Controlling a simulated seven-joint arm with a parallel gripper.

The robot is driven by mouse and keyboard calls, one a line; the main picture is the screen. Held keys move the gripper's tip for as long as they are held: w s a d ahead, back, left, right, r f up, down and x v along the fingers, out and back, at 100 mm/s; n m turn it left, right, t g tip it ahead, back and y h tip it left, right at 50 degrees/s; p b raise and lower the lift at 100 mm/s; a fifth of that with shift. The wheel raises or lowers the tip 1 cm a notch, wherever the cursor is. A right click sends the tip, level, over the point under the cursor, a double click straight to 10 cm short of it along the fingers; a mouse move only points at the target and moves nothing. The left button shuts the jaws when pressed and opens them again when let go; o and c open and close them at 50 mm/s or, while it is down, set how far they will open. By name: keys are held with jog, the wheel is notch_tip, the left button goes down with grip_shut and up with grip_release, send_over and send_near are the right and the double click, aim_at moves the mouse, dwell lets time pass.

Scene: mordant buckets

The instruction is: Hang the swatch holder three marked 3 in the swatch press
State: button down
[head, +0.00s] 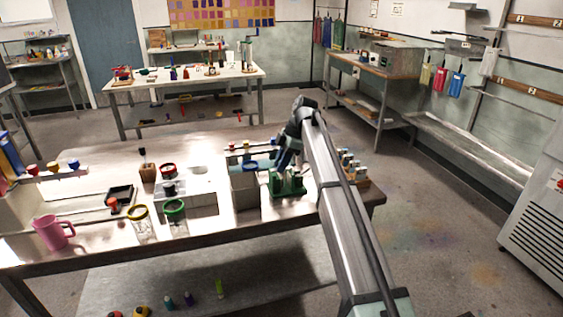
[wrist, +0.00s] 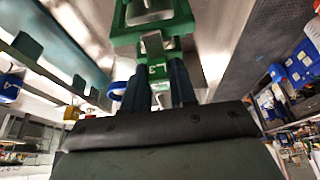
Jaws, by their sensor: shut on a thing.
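My gripper (head: 287,160) is at the right part of the workbench. In the wrist view its two dark blue fingers (wrist: 155,75) are shut on a green piece, seemingly the swatch holder (wrist: 157,70), with a light label whose mark looks like a 3 but is hard to read. A larger green frame (wrist: 124,20) lies just past the fingertips. In the head view a green stand (head: 287,185), perhaps the swatch press, sits on the bench under my gripper. I cannot tell whether the holder touches it, as my arm and gripper hide part of it.
A grey box (head: 245,190) stands just left of the green stand. A wooden rack of bottles (head: 352,168) is to its right. The floor to the right is clear.

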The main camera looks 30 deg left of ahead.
jog(key=c, duration=0.8)
grip_release()
jog(key=v, duration=1.4)
jog(key=shift+f, duration=0.1)
